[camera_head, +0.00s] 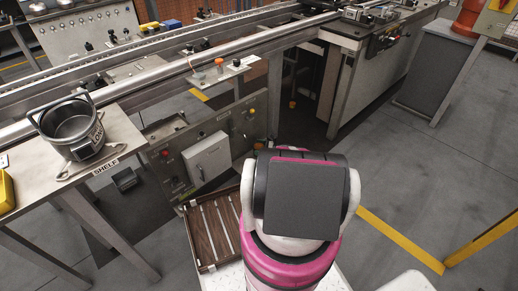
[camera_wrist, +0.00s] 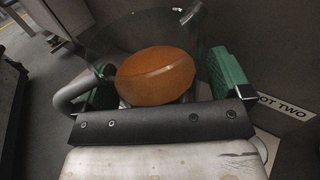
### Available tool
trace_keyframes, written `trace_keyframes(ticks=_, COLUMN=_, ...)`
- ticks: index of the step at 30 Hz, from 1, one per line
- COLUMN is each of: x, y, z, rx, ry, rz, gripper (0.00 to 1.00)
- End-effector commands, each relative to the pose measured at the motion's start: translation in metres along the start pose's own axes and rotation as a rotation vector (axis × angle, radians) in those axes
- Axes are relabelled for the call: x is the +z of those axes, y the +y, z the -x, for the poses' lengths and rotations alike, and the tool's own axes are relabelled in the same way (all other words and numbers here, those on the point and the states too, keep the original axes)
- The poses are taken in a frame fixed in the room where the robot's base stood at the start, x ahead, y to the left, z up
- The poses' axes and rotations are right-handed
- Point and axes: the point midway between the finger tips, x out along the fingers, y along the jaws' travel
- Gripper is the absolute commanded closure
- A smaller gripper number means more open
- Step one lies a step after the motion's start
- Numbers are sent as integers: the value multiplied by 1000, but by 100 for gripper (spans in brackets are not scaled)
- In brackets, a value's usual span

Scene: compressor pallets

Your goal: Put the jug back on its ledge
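In the wrist view, a clear jug (camera_wrist: 185,38) with an orange, rounded content shows in front of my gripper (camera_wrist: 165,85). Its grey loop handle (camera_wrist: 66,98) is at the left. The green left finger lies against the jug's side near the handle, and the green right finger stands along its other side. The gripper looks shut on the jug. The jug's base is hidden behind the dark gripper bar. A pale surface with a label ending "OT TWO" (camera_wrist: 286,106) is at the right. In the head view, neither jug nor gripper can be made out; my arm blocks the middle.
A slatted wooden tray (camera_head: 212,232) lies beside my arm. A long machine bench with rails (camera_head: 150,82) crosses behind. Floor at the right is open.

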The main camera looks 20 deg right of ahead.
Motion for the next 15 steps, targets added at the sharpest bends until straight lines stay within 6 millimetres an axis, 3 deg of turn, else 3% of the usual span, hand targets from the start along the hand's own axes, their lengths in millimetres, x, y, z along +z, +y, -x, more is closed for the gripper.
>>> trace_keyframes(ticks=9, x=4, y=0, z=0, rx=0, ry=0, rz=0, gripper=5)
trace_keyframes(ticks=15, x=3, y=0, z=25, rx=-3, ry=0, rz=0, gripper=5)
